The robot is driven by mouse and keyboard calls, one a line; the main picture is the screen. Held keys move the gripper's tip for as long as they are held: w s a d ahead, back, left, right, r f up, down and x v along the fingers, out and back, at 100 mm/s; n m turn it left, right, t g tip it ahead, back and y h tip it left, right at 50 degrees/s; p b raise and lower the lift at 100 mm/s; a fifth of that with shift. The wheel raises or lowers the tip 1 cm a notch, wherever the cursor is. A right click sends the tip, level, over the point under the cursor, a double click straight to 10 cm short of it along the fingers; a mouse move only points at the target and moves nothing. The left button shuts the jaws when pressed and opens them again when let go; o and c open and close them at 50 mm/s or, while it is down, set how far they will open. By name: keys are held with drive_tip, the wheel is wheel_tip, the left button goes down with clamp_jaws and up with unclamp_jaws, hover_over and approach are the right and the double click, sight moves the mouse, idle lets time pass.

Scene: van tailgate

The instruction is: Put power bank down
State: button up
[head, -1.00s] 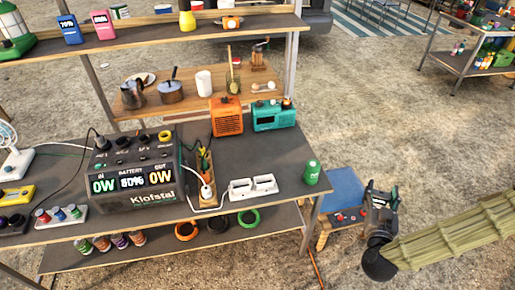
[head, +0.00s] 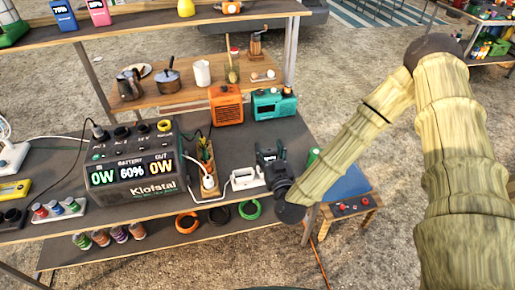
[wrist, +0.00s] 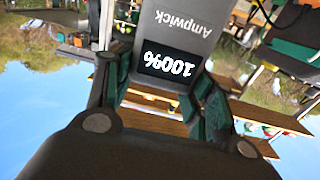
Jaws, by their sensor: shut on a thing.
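The power bank (wrist: 180,28) is grey, labelled Ampwick, with a black display reading 100%. It fills the top middle of the wrist view, upside down, between the two dark green finger pads. My gripper (wrist: 168,88) is shut on it. In the head view my gripper (head: 268,158) is over the right part of the grey workbench (head: 232,142), beside the white power strip (head: 246,178). The power bank cannot be made out clearly there, and its height above the bench is hard to tell.
A blue power bank (head: 64,16) and a pink one (head: 99,12) stand on the upper shelf. The Klofstal power station (head: 130,165) fills the bench's middle. An orange radio (head: 226,104) and a teal one (head: 273,104) stand behind.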

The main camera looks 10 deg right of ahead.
drive_tip(key=w+a+f+b, duration=0.1)
drive_tip(key=w+f+b, duration=0.2)
drive_tip(key=b, duration=0.9)
drive_tip(key=w+a+f+b, duration=0.2)
drive_tip(key=w+f+b, duration=0.2)
drive_tip(key=w+b, duration=0.5)
drive_tip(key=b, duration=0.3)
drive_tip(key=shift+w+y, duration=0.25)
drive_tip(key=shift+y, duration=0.05)
drive_tip(key=w+d+f, duration=0.5)
drive_tip(key=w+d, duration=0.4)
drive_tip(key=w, duration=0.4)
drive_tip(key=shift+w+f, duration=0.1)
drive_tip(key=o, duration=1.2)
drive_tip(key=shift+f, duration=0.1)
drive_tip(key=shift+o, duration=0.4)
